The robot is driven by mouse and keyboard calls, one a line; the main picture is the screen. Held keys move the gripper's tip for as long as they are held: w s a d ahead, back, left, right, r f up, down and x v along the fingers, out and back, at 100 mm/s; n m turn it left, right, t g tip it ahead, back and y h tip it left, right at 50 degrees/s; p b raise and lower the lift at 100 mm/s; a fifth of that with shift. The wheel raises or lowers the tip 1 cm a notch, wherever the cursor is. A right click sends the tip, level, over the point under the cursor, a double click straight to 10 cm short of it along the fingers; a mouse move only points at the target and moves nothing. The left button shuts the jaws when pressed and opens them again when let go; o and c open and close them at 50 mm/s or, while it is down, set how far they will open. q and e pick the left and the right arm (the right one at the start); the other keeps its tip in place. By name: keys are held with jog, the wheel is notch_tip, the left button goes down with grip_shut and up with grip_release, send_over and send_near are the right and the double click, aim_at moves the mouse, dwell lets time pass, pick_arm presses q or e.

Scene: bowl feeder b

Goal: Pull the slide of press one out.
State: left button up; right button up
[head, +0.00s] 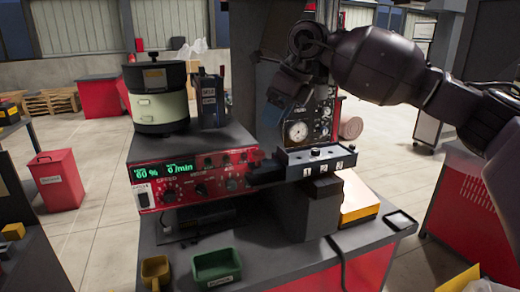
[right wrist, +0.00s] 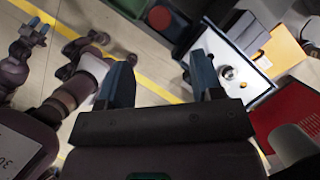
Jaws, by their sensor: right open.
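I cannot tell which part is the slide of press one. My right gripper (head: 272,108) points down left of the gauge, apart from the box. In the right wrist view its two blue fingers (right wrist: 160,82) are apart and empty. What seems my left gripper (right wrist: 38,32) is small there, its jaws unclear.
A bowl feeder (head: 157,103) stands on a red control unit (head: 190,186) with a lit green display. A green tray (head: 216,267) and a yellow cup (head: 156,271) are at the bench front. A yellow-orange box (head: 356,196) is at the right. A red bin (head: 57,180) stands on the floor.

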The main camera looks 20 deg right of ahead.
aim_at(258, 153)
jog(key=b+x, duration=0.1)
jog(key=x, duration=0.9)
jog(key=shift+w+a+f, duration=0.15)
jog(key=shift+a+f, duration=0.05)
jog(key=shift+f, duration=0.1)
grip_shut()
